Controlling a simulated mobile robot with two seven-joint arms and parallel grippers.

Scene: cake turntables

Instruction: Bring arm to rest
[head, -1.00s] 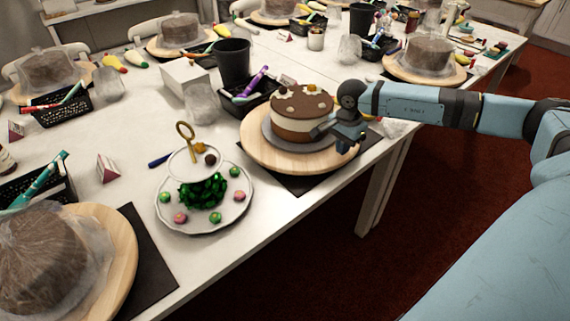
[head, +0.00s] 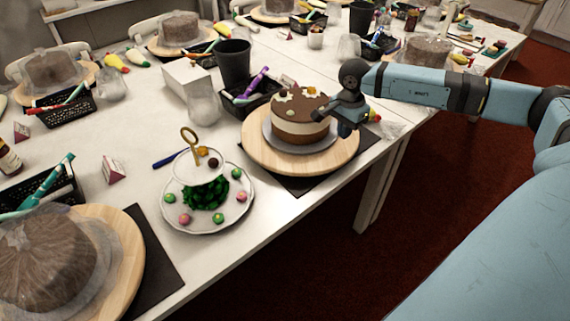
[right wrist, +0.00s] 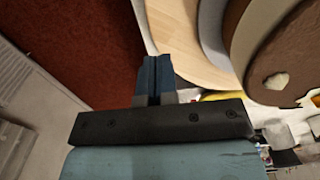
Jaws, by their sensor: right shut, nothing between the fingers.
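My right arm comes in from the right in the head view, and its gripper (head: 338,112) is over the right side of the cake turntable. In the right wrist view the two blue fingers (right wrist: 155,78) are closed together with nothing between them. A round brown and white cake (head: 300,112) with light decorations on top stands on a wooden turntable (head: 262,160). The cake (right wrist: 285,60) and the wooden board (right wrist: 185,45) also show in the right wrist view, beside the fingers. My left gripper is out of view.
A tiered plate (head: 240,212) with green and pink sweets stands to the left of the cake. A black basket (head: 240,108) with pens and a black cup (head: 234,62) are behind it. A wrapped cake (head: 45,262) is at front left. Red floor (head: 370,255) is clear beyond the table edge.

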